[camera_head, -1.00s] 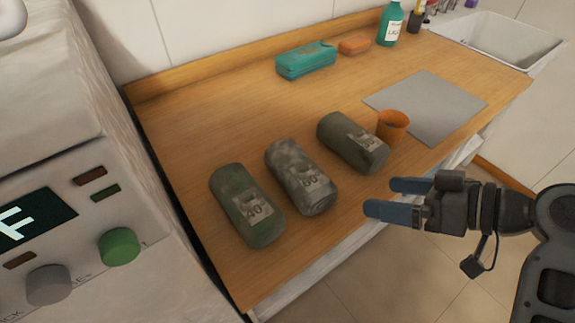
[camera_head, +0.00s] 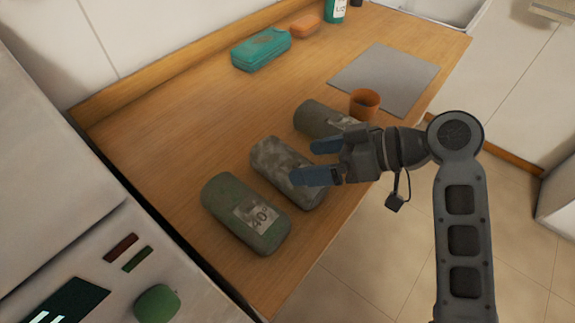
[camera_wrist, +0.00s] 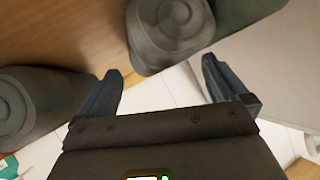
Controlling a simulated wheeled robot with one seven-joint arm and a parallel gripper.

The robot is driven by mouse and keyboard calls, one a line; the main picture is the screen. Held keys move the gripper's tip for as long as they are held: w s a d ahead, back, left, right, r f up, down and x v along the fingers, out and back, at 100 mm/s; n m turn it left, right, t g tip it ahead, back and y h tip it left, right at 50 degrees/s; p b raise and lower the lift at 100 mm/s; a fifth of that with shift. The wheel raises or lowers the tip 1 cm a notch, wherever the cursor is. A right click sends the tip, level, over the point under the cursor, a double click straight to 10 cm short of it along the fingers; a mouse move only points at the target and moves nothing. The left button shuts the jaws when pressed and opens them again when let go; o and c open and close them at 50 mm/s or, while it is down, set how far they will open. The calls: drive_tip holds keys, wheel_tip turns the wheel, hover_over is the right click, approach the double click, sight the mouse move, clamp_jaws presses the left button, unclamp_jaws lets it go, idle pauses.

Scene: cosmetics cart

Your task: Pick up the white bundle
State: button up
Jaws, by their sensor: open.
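The white bundle (camera_head: 272,160) is a mottled grey-white roll lying in the middle of a row of three on the wooden counter. My gripper (camera_head: 312,160) is open, with blue fingers pointing left, and partly covers its right side in the head view. In the wrist view a rounded roll end with rings, which looks to be the white bundle (camera_wrist: 170,30), shows ahead between the fingertips (camera_wrist: 162,66). Nothing is held. I cannot tell whether the fingers touch it.
A green bundle (camera_head: 245,213) labelled 40 lies to the left, a dark grey bundle (camera_head: 318,118) to the right, partly behind my gripper. An orange cup (camera_head: 364,104) stands by a grey mat (camera_head: 385,78). A teal case (camera_head: 262,49) and orange block (camera_head: 305,26) lie at the back.

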sight(308, 163)
drive_tip(key=shift+x, duration=1.5)
drive_tip(key=shift+s+f, duration=0.1)
drive_tip(key=c, duration=0.9)
